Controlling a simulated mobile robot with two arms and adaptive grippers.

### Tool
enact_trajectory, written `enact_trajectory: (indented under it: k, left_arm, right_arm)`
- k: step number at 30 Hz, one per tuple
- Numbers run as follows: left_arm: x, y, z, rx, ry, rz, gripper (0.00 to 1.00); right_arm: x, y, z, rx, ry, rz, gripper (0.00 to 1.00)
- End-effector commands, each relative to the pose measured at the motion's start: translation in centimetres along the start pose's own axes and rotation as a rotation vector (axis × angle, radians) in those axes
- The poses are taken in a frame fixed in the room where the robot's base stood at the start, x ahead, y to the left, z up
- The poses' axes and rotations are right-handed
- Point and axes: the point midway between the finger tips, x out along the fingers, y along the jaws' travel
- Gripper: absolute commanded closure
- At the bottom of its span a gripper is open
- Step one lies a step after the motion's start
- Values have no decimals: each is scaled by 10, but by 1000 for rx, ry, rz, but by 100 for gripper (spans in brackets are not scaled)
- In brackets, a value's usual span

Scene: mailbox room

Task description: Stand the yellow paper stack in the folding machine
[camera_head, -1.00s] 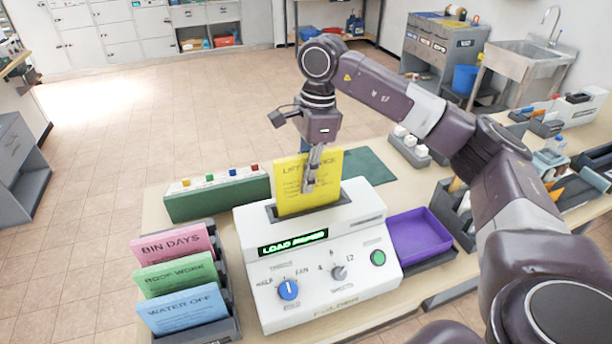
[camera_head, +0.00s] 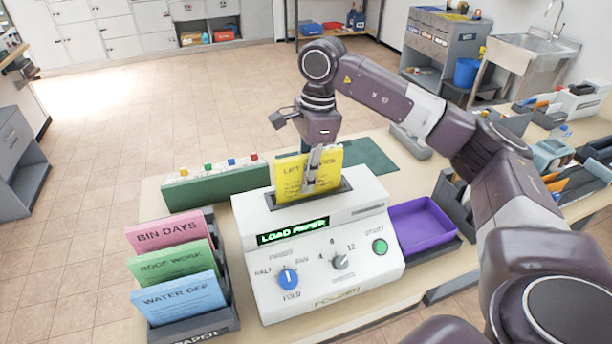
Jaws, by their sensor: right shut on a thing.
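The yellow paper stack (camera_head: 288,180), printed with "LIFT" and more words partly hidden, stands upright at the slot in the top of the white folding machine (camera_head: 350,228). Its lower edge is down in or behind the slot's dark rim. My right gripper (camera_head: 311,183) points down and is shut on the stack, its fingers in front of the printed face. The machine's display (camera_head: 293,230) reads "LOAD PAPER" in green. A blue knob (camera_head: 288,279), a grey knob and a green start button (camera_head: 380,247) are on its front. My left gripper is not in view.
A paper rack (camera_head: 222,316) with pink, green and blue stacks stands left of the machine. A purple tray (camera_head: 421,228) lies to its right. A green box with coloured buttons (camera_head: 217,189) and a green mat (camera_head: 370,156) are behind it.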

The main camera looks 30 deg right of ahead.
Motion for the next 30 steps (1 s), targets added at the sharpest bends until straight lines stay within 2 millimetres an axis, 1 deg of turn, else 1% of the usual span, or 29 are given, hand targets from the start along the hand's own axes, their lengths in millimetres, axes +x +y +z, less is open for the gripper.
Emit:
enact_trajectory:
  k: [1, 4, 12, 13, 18, 26, 30]
  left_arm:
    - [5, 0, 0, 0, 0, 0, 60]
    - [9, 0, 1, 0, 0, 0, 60]
    - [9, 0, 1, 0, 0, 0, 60]
    - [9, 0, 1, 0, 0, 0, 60]
    - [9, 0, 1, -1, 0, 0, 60]
    - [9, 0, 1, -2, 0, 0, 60]
    - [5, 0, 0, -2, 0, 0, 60]
  right_arm:
    - [6, 0, -1, 0, 0, -1, 100]
    - [12, 0, -2, 0, 0, -1, 100]
    - [12, 0, -2, 0, -1, -2, 100]
    - [12, 0, -2, 0, -1, -2, 88]
    - [12, 0, -2, 0, 0, -1, 69]
    - [13, 0, -2, 0, 1, 1, 68]
    - [8, 0, -1, 0, 0, 1, 68]
